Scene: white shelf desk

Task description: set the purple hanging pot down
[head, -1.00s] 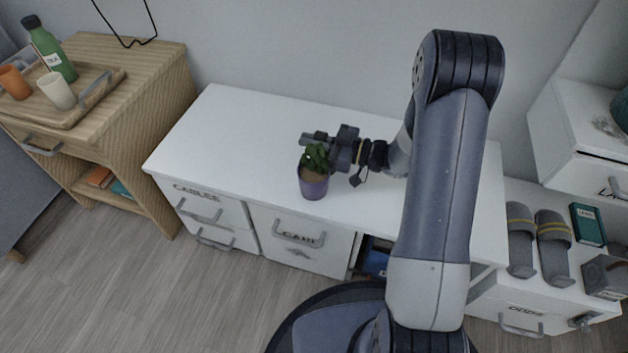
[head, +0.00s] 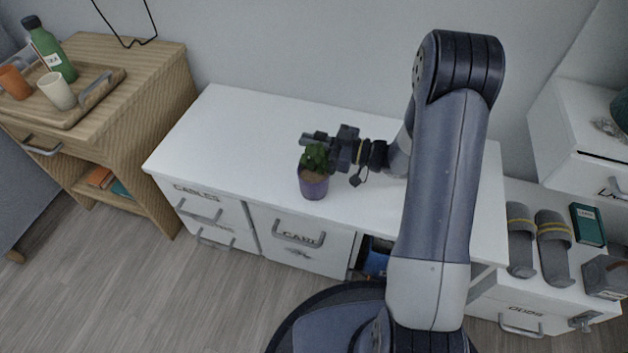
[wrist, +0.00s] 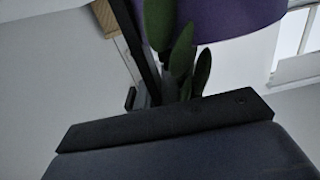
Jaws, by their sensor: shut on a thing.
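The purple hanging pot (head: 313,188) with a green plant (head: 315,157) appears over the white desk top (head: 255,130), near its front edge in the head view. My gripper (head: 322,142) reaches in from the right at the plant's height and is shut on the pot, at its upper side. The exact grip point is hidden by leaves. In the wrist view the purple pot (wrist: 220,18) fills the upper middle, with green leaves (wrist: 185,60) beside my finger. Whether the pot's base touches the desk cannot be told.
The desk top left of the pot is clear. A wooden cabinet (head: 165,75) with a tray (head: 110,82), cups and a green bottle (head: 48,50) stands at the left. Grey slippers (head: 553,245) and a teal book (head: 587,225) lie on a low unit at the right.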

